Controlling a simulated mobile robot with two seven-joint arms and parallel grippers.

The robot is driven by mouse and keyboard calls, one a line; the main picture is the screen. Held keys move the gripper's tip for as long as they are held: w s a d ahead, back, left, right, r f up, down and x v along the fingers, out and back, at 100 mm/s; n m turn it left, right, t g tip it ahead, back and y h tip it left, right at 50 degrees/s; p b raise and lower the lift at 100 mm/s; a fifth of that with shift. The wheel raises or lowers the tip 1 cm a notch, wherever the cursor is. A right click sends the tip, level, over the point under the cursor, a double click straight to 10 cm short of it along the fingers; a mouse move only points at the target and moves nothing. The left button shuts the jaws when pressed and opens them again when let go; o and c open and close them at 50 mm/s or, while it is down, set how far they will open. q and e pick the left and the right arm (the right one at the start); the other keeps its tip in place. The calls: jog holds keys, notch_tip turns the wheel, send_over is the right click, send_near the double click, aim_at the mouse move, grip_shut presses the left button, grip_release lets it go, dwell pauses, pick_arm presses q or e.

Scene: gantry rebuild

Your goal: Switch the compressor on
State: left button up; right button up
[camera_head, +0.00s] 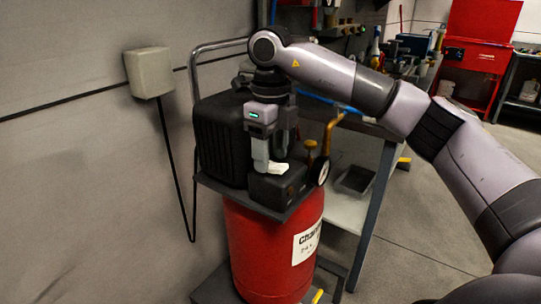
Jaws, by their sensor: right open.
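The compressor has an upright red tank (262,250) with a white label, and a black ribbed motor housing (217,140) on its top plate. A small black box (275,188) sits at the front of that plate, beside a round dial at its right. My right gripper (272,163) points down over the black box, its jaws open and empty. Its pale fingertips are at or just above the box's top; I cannot tell whether they touch. The gripper partly hides the box top, and no switch can be made out clearly. My left gripper is out of view.
A beige wall box (149,72) with a hanging cable is at the left. A grey workbench (365,125) stands behind the compressor, with a dark tray (355,180) on its lower shelf. A red tool cabinet (476,55) is at the back right. Floor is clear at the lower right.

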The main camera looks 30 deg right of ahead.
jog(key=shift+f, duration=0.4)
